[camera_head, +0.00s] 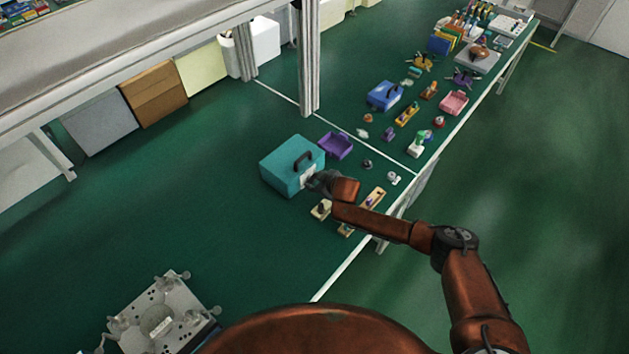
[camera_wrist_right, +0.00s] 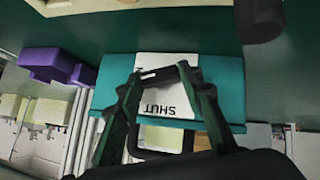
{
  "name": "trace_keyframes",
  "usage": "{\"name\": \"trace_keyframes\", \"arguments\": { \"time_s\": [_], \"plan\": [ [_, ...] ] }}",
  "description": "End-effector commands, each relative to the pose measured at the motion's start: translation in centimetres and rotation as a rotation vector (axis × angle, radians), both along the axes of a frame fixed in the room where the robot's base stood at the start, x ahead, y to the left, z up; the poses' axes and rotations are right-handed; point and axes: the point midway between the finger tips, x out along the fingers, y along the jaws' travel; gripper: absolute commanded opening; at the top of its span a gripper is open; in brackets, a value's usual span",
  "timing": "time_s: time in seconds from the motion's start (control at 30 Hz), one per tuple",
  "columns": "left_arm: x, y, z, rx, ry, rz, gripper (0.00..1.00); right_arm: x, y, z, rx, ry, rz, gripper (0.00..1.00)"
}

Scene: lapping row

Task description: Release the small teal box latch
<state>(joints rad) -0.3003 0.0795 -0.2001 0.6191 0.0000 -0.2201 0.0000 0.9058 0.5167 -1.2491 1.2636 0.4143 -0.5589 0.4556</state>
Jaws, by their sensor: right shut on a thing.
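The small teal box (camera_head: 287,168) stands closed on the green-topped table, with a dark handle on its lid. In the right wrist view, the teal box (camera_wrist_right: 222,88) carries a white label (camera_wrist_right: 165,98) reading SHUT, upside down. My right gripper (camera_head: 318,181) is at the box's label side; its fingers also show in the right wrist view (camera_wrist_right: 161,76). The fingers are shut on a small dark piece at the label, which looks like the box latch (camera_wrist_right: 161,73). They hide part of the label. My left gripper is not in view.
A purple tray (camera_head: 336,145) stands just behind the box. Wooden pieces (camera_head: 372,199) lie to the right of my right gripper. A blue box (camera_head: 384,96) and several small items stand farther along the table. A metal post (camera_head: 309,60) rises behind.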

Motion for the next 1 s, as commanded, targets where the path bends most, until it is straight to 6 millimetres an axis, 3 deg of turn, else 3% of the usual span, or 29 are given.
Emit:
{"name": "trace_keyframes", "arguments": {
  "time_s": [0.23, 0.6, 1.0],
  "plan": [
    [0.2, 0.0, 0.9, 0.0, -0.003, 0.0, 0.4, 0.2, -0.4, 0.1, 0.093, 0.097, -0.002, 0.1],
    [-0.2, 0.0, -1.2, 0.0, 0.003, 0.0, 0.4, 0.4, -0.7, -0.3, 0.212, 0.214, -0.005, 0.1],
    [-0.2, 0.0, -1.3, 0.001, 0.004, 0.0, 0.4, 0.3, -0.5, 0.0, 0.231, 0.234, -0.003, 0.1]
  ]
}}
